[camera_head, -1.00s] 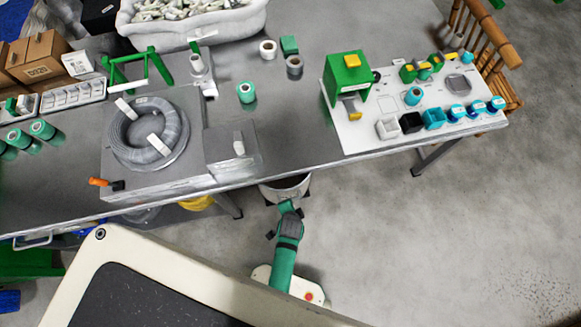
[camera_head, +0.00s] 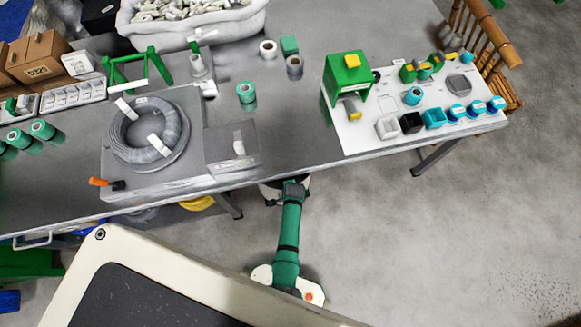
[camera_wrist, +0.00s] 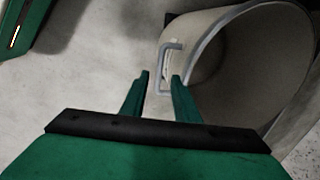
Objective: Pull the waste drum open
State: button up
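The waste drum is a pale round bin with a grey rim. In the head view, only a bit of the waste drum (camera_head: 268,190) shows below the table's front edge, the rest hidden by the table and my arm. In the wrist view, the drum (camera_wrist: 235,60) fills the upper right, its hollow inside visible. A thin metal U-shaped handle (camera_wrist: 161,70) stands out from its left side. My gripper (camera_wrist: 160,82) is open, with two green fingers apart. The handle's lower part shows between the fingertips; I cannot tell whether they touch it.
The grey table (camera_head: 310,130) stands above the drum. It carries a cable coil (camera_head: 150,135), a white board (camera_head: 375,130) with small parts and a bin of scrap (camera_head: 195,22). Clear concrete floor (camera_head: 430,240) lies to the right.

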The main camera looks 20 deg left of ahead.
jog(key=shift+w+a+f, duration=0.15)
jog(key=shift+w+f, duration=0.05)
jog(key=shift+f, duration=0.95)
jog(key=shift+w+a+f, duration=0.1)
jog(key=shift+w+f, duration=0.05)
jog(key=shift+f, duration=0.95)
jog(key=shift+c, duration=0.7)
grip_shut()
